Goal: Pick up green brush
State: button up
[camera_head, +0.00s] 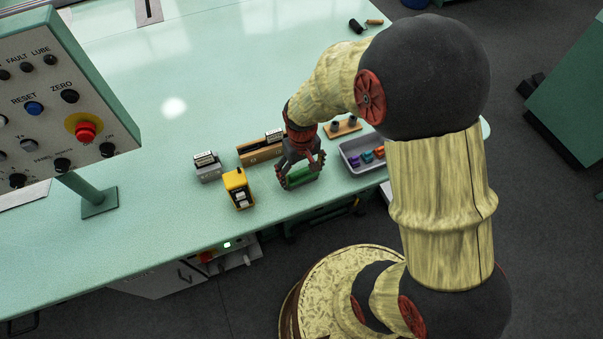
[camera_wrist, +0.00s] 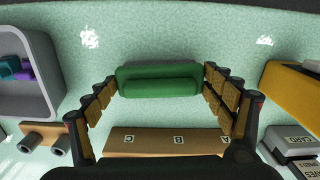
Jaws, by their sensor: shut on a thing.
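The green brush (camera_head: 300,177) is at the front part of the pale green table, under my gripper (camera_head: 298,172). In the wrist view the green brush (camera_wrist: 158,80) lies crosswise between the two fingertips of my gripper (camera_wrist: 160,82). The fingers are shut on the brush at its two ends. I cannot tell whether the brush still touches the table.
A yellow box (camera_head: 237,188) and a grey box (camera_head: 207,166) stand left of my gripper. A wooden block lettered A, B, C (camera_wrist: 170,141) lies behind the brush. A grey tray (camera_head: 347,158) with coloured pieces is at the right. A control panel (camera_head: 62,98) stands at the left.

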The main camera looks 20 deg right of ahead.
aim_at(301, 170)
notch_tip(301, 170, up, 4)
jog(key=shift+f+p, duration=0.2)
jog(key=shift+p, duration=0.6)
jog(key=s+a+r+p, duration=0.4)
jog(key=s+r, duration=0.5)
jog(key=s, duration=0.4)
jog(key=shift+a, duration=0.45)
jog(key=shift+r, duration=0.1)
jog(key=o, duration=0.6)
jog(key=shift+c, duration=1.2)
